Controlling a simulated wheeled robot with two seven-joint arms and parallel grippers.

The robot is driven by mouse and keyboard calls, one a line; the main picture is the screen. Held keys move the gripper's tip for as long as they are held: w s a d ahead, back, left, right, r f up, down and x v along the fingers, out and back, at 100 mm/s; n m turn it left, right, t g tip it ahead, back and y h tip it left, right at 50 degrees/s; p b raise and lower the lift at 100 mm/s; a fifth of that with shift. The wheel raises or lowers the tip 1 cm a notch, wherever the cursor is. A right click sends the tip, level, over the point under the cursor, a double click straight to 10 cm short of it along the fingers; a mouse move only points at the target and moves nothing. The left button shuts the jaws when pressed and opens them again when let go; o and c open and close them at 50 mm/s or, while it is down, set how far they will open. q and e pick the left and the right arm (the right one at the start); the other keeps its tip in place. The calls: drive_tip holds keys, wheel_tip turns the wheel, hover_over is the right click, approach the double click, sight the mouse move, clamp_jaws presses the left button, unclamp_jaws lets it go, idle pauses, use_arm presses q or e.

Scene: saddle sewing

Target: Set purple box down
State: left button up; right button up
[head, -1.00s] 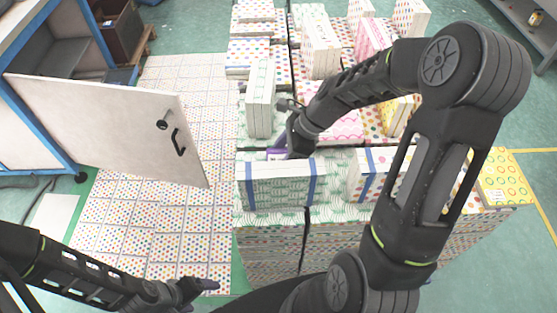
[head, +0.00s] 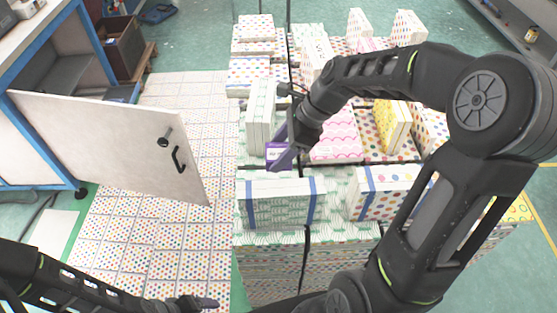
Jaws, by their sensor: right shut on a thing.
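My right gripper (head: 284,142) reaches over the stack of patterned boxes from the right. The purple box is just behind the white-and-green box with blue bands (head: 281,203) and beside an upright white-green box (head: 260,115). I cannot tell whether the purple box touches the surface below. My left gripper (head: 207,303) is low at the bottom left, over the dotted tiles; whether it is open or shut is unclear.
A second blue-banded box (head: 381,191) stands on the stack to the right. An upright yellow box (head: 391,126) and a pink-patterned box (head: 335,134) are behind. A cabinet with an open white door (head: 100,140) stands at left. Dotted tiles (head: 165,241) lie on the floor.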

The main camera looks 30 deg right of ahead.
sight(279, 153)
drive_tip(key=shift+r, duration=0.1)
idle(0.7)
wheel_tip(279, 153, up, 7)
drive_tip(key=p, duration=0.5)
drive_tip(key=shift+r, duration=0.15)
drive_tip(key=shift+s+a+n, duration=0.1)
drive_tip(key=shift+s+n, duration=0.1)
drive_tip(key=shift+n, duration=0.2)
drive_tip(key=shift+s+d+r+n+g, duration=0.2)
drive_tip(key=shift+r+n+g, duration=0.1)
drive_tip(key=shift+n+g, duration=0.4)
drive_tip(key=shift+w+d+f+n+g+y, duration=0.15)
drive_tip(key=shift+n+g+y, duration=0.15)
drive_tip(key=shift+n, duration=0.7)
drive_tip(key=w+a+f+n+g+b, duration=0.1)
drive_tip(key=a+f+n, duration=0.1)
drive_tip(key=f+n, duration=0.1)
drive_tip(key=w+a+f+n+g+b, duration=0.1)
drive_tip(key=a+f+n+b, duration=0.1)
drive_tip(key=f, duration=0.3)
drive_tip(key=w+a+f+n+g+h+b, duration=0.1)
drive_tip(key=a+f+n+g+b, duration=0.1)
drive_tip(key=f+n, duration=0.1)
drive_tip(key=shift+w+a+f+n, duration=0.15)
drive_tip(key=shift+w+f+n, duration=0.15)
drive_tip(key=shift+w+f, duration=0.15)
drive_tip(key=shift+s+a, duration=0.1)
